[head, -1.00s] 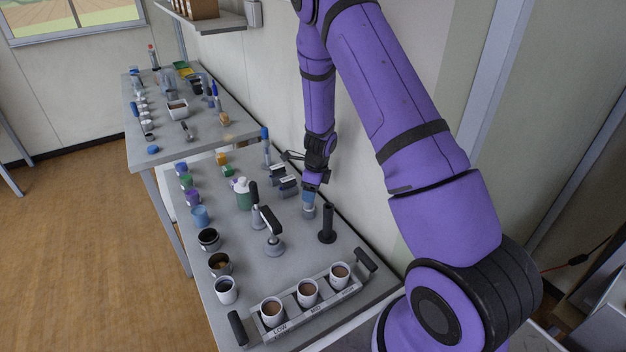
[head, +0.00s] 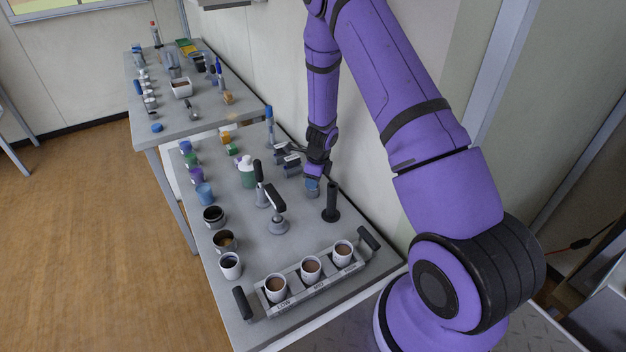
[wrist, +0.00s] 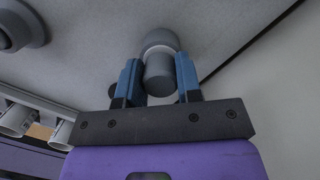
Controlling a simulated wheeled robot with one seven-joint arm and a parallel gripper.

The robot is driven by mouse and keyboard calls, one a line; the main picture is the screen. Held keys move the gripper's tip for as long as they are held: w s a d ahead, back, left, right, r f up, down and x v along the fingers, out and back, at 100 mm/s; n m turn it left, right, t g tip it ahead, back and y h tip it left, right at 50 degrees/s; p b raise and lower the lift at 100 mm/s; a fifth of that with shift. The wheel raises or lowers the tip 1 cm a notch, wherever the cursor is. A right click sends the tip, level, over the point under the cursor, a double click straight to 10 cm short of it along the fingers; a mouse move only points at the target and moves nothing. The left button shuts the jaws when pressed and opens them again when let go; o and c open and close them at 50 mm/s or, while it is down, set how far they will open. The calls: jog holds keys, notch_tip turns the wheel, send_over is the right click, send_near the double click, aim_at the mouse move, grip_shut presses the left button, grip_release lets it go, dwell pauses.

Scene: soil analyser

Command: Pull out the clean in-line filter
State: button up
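A grey cylinder (wrist: 158,73), which I take to be the in-line filter, shows end-on in the wrist view with a lighter grey round part (wrist: 160,41) behind it. My gripper (wrist: 158,78) has its two blue fingers on either side of the cylinder, with at most a narrow gap at each side. The fingers look open around it; I cannot tell if they touch. In the head view my gripper (head: 312,181) points down over the grey base of this fitting (head: 312,193). The lower fitting is small and partly hidden there.
A black post (head: 331,203) stands close to the right of my gripper. A black-handled tool (head: 276,205) and a green-white bottle (head: 247,172) stand to the left. A tray (head: 300,294) with three cups lies at the front. The wall is close on the right.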

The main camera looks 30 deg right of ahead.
jog(key=o, duration=0.4)
jog(key=c, duration=0.4)
jog(key=shift+r, duration=0.65)
jog(key=shift+r, duration=2.85)
